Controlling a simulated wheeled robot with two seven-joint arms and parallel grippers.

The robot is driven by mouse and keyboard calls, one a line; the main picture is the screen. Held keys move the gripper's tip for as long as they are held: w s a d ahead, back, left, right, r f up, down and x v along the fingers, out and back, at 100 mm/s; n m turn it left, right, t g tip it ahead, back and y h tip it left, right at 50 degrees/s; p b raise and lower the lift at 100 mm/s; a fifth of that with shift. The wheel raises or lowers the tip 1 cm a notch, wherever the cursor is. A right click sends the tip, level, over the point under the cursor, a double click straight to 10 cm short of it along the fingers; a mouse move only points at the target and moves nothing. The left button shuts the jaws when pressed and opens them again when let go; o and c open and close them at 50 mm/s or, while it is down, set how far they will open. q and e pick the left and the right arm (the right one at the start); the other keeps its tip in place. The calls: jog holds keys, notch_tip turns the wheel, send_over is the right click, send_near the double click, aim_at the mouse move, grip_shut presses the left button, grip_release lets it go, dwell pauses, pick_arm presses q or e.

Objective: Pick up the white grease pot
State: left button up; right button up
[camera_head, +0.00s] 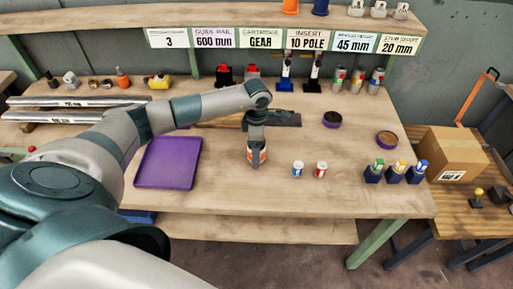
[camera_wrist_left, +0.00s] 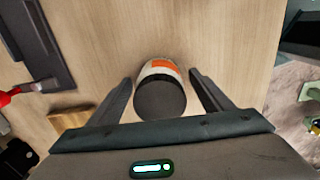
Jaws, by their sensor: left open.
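A white pot with an orange label and a dark lid stands upright on the table; I take it as the white grease pot (camera_head: 257,157). My left gripper (camera_head: 257,146) is over it, pointing down and partly hiding it. In the left wrist view the pot (camera_wrist_left: 160,95) shows its dark lid between the two fingers of the open left gripper (camera_wrist_left: 161,77). A small gap shows on each side of the pot, so the fingers do not appear to touch it. My right gripper is not in view.
Two small white jars (camera_head: 309,169) stand right of the pot. A purple tray (camera_head: 168,163) lies to the left. A dark flat piece (camera_head: 280,119) lies behind the gripper. Blue holders (camera_head: 395,174) and a cardboard box (camera_head: 452,154) are at the right. The table's front is clear.

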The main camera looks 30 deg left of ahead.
pick_arm(q)
jog(key=shift+f, duration=0.2)
dwell(0.3)
jog(key=c, duration=1.2)
jog(key=shift+r, duration=0.15)
